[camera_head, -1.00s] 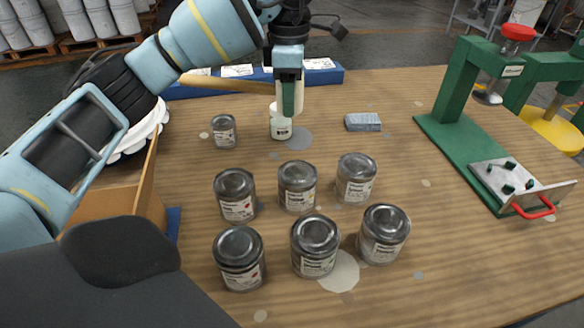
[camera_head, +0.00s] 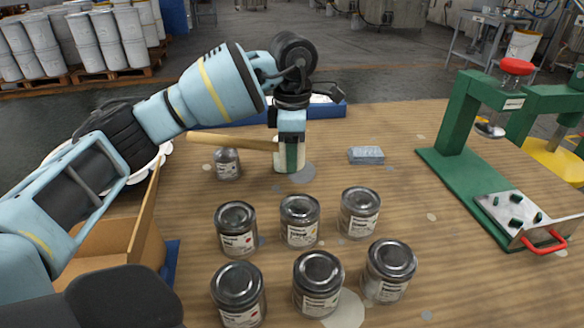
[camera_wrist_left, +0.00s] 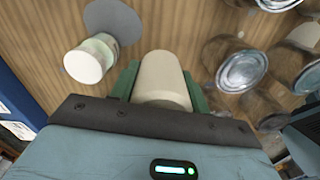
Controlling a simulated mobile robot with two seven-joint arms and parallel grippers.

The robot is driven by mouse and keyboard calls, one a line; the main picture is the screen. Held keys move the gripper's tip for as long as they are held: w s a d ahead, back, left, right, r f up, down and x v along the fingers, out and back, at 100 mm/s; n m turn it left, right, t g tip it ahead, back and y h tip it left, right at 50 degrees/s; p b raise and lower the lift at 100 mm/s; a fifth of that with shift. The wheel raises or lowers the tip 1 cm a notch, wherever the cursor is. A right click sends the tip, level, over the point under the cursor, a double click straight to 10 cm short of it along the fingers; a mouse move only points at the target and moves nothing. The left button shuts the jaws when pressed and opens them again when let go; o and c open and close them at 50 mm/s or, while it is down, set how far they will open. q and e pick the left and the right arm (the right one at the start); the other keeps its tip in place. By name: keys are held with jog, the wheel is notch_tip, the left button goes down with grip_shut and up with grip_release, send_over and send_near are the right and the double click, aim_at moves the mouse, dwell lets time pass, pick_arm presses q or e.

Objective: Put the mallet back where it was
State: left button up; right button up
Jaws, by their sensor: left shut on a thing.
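My left gripper (camera_head: 290,158) is shut on the mallet's pale head (camera_head: 280,155). The wooden handle (camera_head: 230,141) points left, roughly level, passing in front of or above a small tin. The head shows between the green fingers in the left wrist view (camera_wrist_left: 163,80). The mallet seems to be held above the table, but the exact gap cannot be told. My right gripper is out of view.
Several metal tins (camera_head: 300,222) stand in two rows at the front. A single tin (camera_head: 228,165) stands back left. A grey block (camera_head: 366,155) and a green press (camera_head: 462,130) are to the right. A blue rack (camera_head: 328,110) is behind, a cardboard box (camera_head: 120,235) front left.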

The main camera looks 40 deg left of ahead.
pick_arm(q)
notch_tip(320, 180, down, 4)
jog(key=shift+a+r, duration=0.1)
jog(key=shift+f, duration=0.5)
jog(key=o, duration=1.3)
jog(key=shift+c, duration=0.2)
notch_tip(320, 180, up, 12)
jog(key=shift+f+p, duration=0.15)
jog(key=shift+p, duration=0.45)
jog(key=shift+r, duration=0.5)
